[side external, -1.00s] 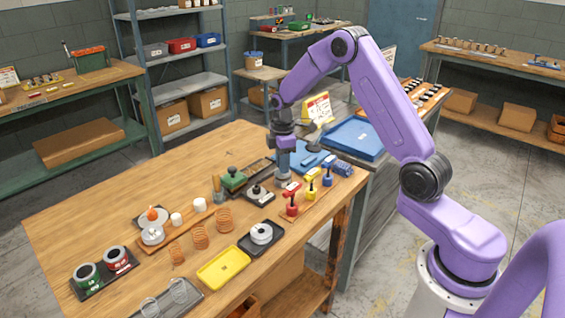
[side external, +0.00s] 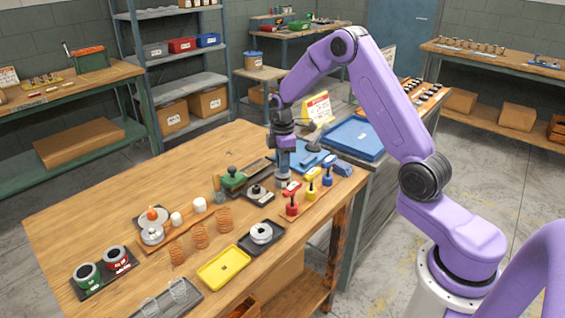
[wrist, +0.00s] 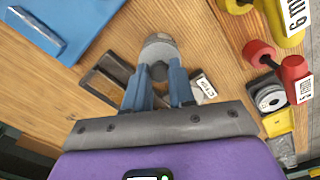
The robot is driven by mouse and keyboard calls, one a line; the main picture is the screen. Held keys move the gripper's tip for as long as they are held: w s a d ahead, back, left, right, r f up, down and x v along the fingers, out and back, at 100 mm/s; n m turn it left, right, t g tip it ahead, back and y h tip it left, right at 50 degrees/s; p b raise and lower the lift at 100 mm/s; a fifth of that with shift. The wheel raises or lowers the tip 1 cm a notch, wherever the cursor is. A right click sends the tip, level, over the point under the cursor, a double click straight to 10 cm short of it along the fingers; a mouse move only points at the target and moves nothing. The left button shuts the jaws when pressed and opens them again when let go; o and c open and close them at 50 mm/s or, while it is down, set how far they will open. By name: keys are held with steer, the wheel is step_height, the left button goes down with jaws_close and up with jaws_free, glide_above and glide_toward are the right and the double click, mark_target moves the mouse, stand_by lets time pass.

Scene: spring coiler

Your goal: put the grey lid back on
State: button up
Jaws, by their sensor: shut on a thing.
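My gripper (wrist: 158,82) is shut on a grey round piece, which looks like the grey lid (wrist: 160,47); its dark middle shows between the blue fingertips. In the side external view my gripper (side external: 283,174) points down near the table's back right corner. The grey lid (side external: 283,183) is low, close to the tabletop, between the black base with a silver round part (side external: 260,194) and the red, yellow and blue handled tools. I cannot tell whether the lid touches anything below it; its underside is hidden.
Handled tools, red (side external: 292,205), yellow (side external: 311,190) and blue (side external: 327,177), stand close to the right. A green-topped block (side external: 233,180) is to the left. A blue mat (side external: 303,154) lies behind. The table's left rear (side external: 120,180) is clear.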

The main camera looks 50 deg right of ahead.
steer(key=shift+f, duration=0.45)
stand_by(0.3)
steer(key=o, duration=1.2)
steer(key=shift+r, duration=0.1)
steer(key=shift+r, duration=4.15)
